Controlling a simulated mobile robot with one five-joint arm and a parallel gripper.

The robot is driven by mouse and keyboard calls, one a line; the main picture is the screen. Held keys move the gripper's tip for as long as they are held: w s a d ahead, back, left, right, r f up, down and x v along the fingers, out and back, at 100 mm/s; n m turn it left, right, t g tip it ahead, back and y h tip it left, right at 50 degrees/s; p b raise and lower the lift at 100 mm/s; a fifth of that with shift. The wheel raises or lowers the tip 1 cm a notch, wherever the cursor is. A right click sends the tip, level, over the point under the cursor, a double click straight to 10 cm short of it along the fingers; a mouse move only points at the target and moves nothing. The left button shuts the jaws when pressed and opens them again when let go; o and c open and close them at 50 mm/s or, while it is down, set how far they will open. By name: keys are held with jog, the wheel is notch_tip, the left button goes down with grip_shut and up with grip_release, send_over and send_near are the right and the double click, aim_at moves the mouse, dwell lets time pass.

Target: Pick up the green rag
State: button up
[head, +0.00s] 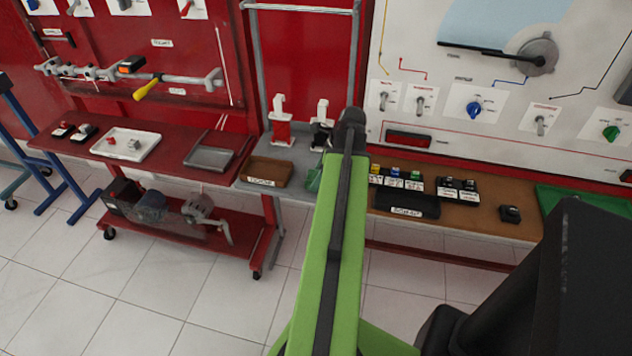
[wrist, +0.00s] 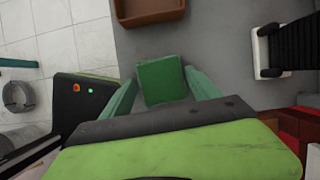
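The green rag (wrist: 162,82) is a small folded square lying on the grey bench top in the wrist view. My gripper (wrist: 161,78) is open, with one teal-green finger on each side of the rag. The fingers look apart from the rag's edges, and the rag's near edge runs close to the dark gripper body. How high the fingertips are above the bench I cannot tell. In the head view my arm hides most of this spot; a small green patch shows just left of the arm, and I cannot tell whether it is rag or finger.
A brown tray (head: 270,171) lies left of the arm on the grey bench; it also shows in the wrist view (wrist: 148,12). A black-and-white clamp-like stand (head: 321,128) is close behind, at the right in the wrist view (wrist: 266,50). A black labelled tray (head: 405,203) sits right.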

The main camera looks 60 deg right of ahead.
jog(key=c, duration=1)
notch_tip(320, 180, up, 5)
jog(key=p, duration=0.5)
jog(key=shift+r, duration=0.15)
jog(key=s+d+r+p, duration=0.1)
jog(key=s+r+p, duration=0.1)
jog(key=s, duration=0.1)
jog(key=s+r+p, duration=0.1)
jog(key=s+p, duration=0.1)
jog(key=s, duration=0.2)
jog(key=s+d+r+p, duration=0.1)
jog(key=s+r+p, duration=0.1)
jog(key=s, duration=0.2)
jog(key=shift+s+d+r, duration=0.25)
jog(key=shift+d+r, duration=0.05)
jog(key=shift+r, duration=0.05)
jog(key=o, duration=0.6)
jog(key=c, duration=0.4)
